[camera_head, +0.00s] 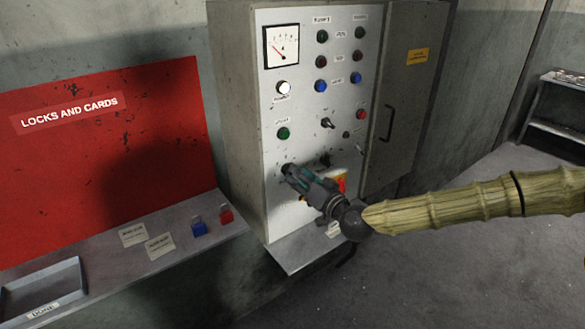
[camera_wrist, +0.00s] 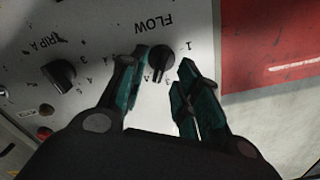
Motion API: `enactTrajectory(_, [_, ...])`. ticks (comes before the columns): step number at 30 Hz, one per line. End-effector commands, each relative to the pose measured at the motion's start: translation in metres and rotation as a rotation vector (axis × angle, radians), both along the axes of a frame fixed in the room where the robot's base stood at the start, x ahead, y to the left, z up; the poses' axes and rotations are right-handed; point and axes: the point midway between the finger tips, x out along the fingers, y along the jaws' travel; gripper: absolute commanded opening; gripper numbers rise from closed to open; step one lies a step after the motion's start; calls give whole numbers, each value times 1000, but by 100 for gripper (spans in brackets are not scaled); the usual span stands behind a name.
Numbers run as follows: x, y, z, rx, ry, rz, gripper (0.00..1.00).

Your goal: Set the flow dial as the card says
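The flow dial, a black knob under the upside-down word FLOW, shows in the wrist view (camera_wrist: 161,58). A "1" is printed to its right; its pointer seems to face down in that picture. My gripper (camera_wrist: 164,62) is open, with one teal finger on each side of the dial; I cannot tell whether they touch it. In the head view my gripper (camera_head: 289,173) is at the lower left of the white panel and covers most of the dial. Two cards, one pale (camera_head: 132,235) and one beside it (camera_head: 159,246), lie on the shelf, too small to read.
The TRIP A dial (camera_wrist: 59,75) is close to the left finger in the wrist view. Blue (camera_head: 199,228) and red (camera_head: 226,215) padlocks and a tray (camera_head: 45,290) are on the shelf.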

Motion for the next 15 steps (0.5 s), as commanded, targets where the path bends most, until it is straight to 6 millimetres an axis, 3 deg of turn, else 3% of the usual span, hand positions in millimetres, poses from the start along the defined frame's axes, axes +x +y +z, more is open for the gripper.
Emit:
enactTrajectory(6, [21, 16, 1, -1, 1, 1, 32])
enactTrajectory(15, [29, 22, 0, 0, 1, 1, 32])
